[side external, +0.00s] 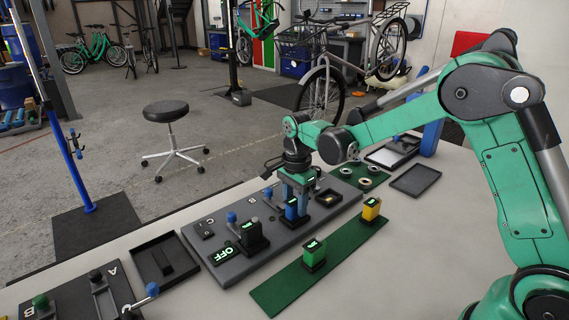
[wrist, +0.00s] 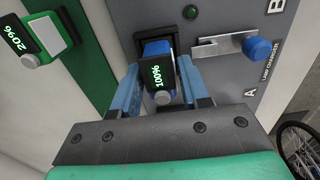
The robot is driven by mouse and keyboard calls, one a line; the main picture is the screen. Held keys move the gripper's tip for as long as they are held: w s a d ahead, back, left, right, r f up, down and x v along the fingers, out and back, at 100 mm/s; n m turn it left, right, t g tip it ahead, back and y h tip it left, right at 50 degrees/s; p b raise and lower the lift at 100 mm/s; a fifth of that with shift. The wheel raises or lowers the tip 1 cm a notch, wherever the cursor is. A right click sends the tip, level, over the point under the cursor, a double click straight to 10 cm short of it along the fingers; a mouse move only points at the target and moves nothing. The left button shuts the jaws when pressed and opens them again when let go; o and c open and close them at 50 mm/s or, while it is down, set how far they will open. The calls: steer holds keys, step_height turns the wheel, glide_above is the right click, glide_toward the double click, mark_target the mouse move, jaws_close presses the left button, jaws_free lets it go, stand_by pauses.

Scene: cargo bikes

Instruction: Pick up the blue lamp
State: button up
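The blue lamp (side external: 291,209) stands upright in a slot of the grey lamp charger (side external: 225,268). In the wrist view the blue lamp (wrist: 156,48) shows a dark display reading 100% and a grey knob. My gripper (side external: 296,188) points down over the lamp. In the wrist view my gripper (wrist: 158,78) is open, with one blue finger on each side of the lamp. Narrow gaps seem to show between the fingers and the lamp. The lamp's lower part is hidden in the wrist view.
A dark lamp (side external: 252,238) stands in the charger to the left, by an OFF display. A green lamp (side external: 314,256) and a yellow lamp (side external: 371,210) stand on a green strip (side external: 285,291). A blue-knobbed lever (wrist: 257,48) is beside the blue lamp. An empty dark tray (side external: 416,181) lies at right.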

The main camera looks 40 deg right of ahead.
mark_target(295, 199)
jaws_close()
steer(key=shift+r, duration=3.55)
